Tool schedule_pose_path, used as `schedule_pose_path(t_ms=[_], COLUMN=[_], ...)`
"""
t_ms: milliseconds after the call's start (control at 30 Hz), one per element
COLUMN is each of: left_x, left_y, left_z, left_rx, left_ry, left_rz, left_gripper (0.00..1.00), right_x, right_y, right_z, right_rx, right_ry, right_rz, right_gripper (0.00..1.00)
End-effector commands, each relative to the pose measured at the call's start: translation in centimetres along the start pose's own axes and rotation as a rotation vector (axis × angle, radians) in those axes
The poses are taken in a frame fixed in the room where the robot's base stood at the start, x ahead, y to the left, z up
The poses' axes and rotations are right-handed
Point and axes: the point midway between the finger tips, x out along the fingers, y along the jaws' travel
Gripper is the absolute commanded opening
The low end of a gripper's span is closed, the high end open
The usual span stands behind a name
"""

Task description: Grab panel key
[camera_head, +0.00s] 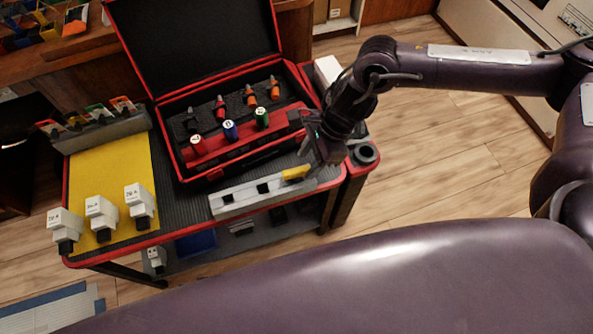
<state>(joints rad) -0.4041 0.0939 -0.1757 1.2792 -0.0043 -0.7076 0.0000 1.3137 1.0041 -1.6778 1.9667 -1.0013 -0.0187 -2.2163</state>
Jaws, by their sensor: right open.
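A small yellow piece (296,172), which may be the panel key, lies at the right end of a grey rail (240,198) along the cart's front edge. It is too small to make out its exact shape. My right gripper (318,152) is just above and to the right of the yellow piece, pointing down. It is open, and nothing shows between its fingers. The dark wrist hides part of the cart's right corner. My left gripper is not in view.
An open black-and-red case (235,155) with several coloured tools stands behind the rail. Several white breaker blocks (101,213) stand on the yellow mat (85,180) at left. A grey bin rack (100,132) is behind them. A round holder (365,153) sits at the right corner.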

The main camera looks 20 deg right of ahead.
Motion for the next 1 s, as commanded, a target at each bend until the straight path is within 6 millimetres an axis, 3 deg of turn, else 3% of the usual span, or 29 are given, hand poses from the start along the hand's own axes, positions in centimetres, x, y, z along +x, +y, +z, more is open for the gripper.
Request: schedule_pose_path(t_ms=[267,567,900,1000], left_x=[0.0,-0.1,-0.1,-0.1], left_y=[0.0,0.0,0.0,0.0], left_z=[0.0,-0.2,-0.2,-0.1], left_rx=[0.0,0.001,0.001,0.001], left_ry=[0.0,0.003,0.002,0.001], left_rz=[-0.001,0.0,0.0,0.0], left_gripper=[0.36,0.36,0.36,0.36], right_x=[4.0,4.5,4.5,4.4], right_y=[0.1,0.0,0.0,0.0], right_z=[0.1,0.0,0.1,0.1], right_rx=[0.001,0.002,0.002,0.002], right_ry=[0.0,0.0,0.0,0.0], right_rz=[0.001,-0.002,-0.002,-0.002], right_gripper=[0.44,0.44,0.0,0.0])
